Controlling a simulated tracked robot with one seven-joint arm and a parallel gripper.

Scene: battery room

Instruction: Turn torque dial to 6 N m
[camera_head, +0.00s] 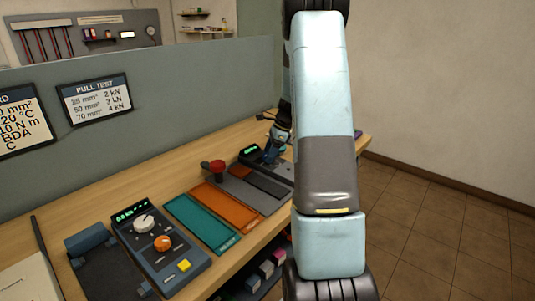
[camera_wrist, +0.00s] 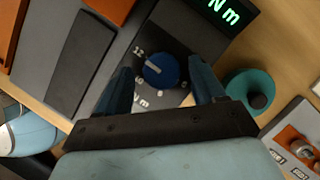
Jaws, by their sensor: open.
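The blue torque dial (camera_wrist: 161,71) with a pale pointer sits on a dark panel in the wrist view. Its pointer aims up-left, near the printed 12; other scale marks are small or partly covered. My gripper (camera_wrist: 161,68) is open, with one finger on each side of the dial; I cannot tell whether they touch it. A green display (camera_wrist: 226,10) shows "N m", its number cut off. In the head view my gripper (camera_head: 273,150) is over the far tool station beside a small lit display (camera_head: 250,150), too small to read; the dial is hidden there.
A teal round piece with a black knob (camera_wrist: 250,92) and a pale panel with an orange part (camera_wrist: 300,140) lie right of the dial. A red-topped knob (camera_head: 216,167), orange mat (camera_head: 225,207), teal mat (camera_head: 200,222) and control box (camera_head: 160,250) line the bench.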

